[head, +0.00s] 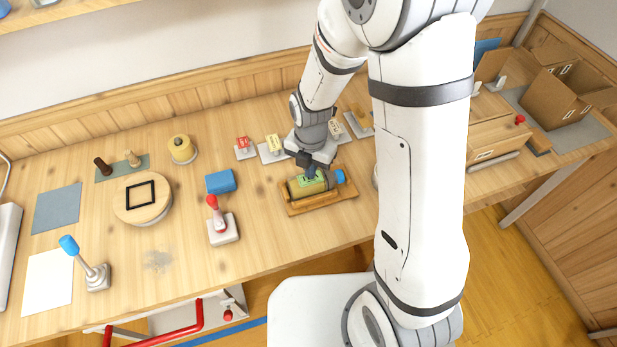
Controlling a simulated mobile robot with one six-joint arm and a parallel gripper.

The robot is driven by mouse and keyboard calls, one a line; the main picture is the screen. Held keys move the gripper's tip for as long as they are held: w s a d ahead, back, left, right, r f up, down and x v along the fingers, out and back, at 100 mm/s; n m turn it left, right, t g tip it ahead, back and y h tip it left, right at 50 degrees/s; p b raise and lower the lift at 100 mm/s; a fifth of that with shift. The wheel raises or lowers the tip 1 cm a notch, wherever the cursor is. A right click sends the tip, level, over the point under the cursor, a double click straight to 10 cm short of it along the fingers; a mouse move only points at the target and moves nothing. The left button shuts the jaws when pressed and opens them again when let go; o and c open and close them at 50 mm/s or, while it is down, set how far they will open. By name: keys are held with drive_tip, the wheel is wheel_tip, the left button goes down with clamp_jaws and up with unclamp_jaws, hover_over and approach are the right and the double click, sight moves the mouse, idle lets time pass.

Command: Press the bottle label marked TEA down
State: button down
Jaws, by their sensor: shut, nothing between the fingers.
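A bottle (327,181) with a blue cap (339,176) lies on its side in a wooden cradle (322,201) near the table's front edge. A green label (306,182) lies on its upper side; its lettering is too small to read, so I cannot tell whether it says TEA. My gripper (310,173) points down over the label with its fingers shut and empty. The fingertips are at or just above the label; I cannot tell whether they touch. The gripper hides part of the label and bottle.
Behind stand small holders with a red tag (243,142), a yellow tag (273,142) and a pale tag (335,129).

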drive_tip(key=shift+f+b, duration=0.4)
drive_tip(key=shift+f, duration=0.2)
drive_tip(key=shift+r, duration=0.1)
idle(0.5)
drive_tip(key=shift+r+p, duration=1.8)
drive_tip(key=shift+r, duration=0.7)
drive_tip(key=shift+w+r, duration=0.1)
drive_tip(key=shift+r, duration=0.45)
wheel_tip(320, 180, up, 7)
drive_tip(key=b, duration=0.1)
drive_tip(key=shift+f, duration=0.2)
